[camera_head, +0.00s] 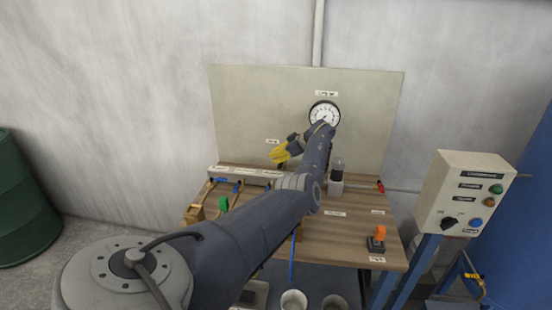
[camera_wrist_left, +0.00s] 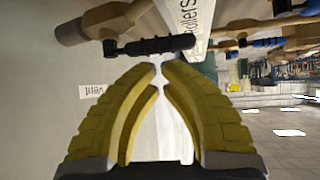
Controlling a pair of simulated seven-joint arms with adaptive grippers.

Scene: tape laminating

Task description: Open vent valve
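The vent label (camera_wrist_left: 92,92) is on the pale panel in the left wrist view. A valve with a black ribbed lever handle (camera_wrist_left: 150,45) and a brass-coloured body (camera_wrist_left: 100,20) shows near it, just above my fingertips in the picture. My left gripper (camera_wrist_left: 158,70) has yellow curved fingers whose tips nearly meet, with no object visible between them. I cannot tell whether the tips touch the handle. In the head view the left gripper (camera_head: 279,153) is in front of the back panel (camera_head: 250,100), just below a small label (camera_head: 272,141). My right gripper is not in view.
A round gauge (camera_head: 324,114) is on the panel above my wrist. A control box (camera_head: 465,195) stands at right, a green drum (camera_head: 25,205) at left.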

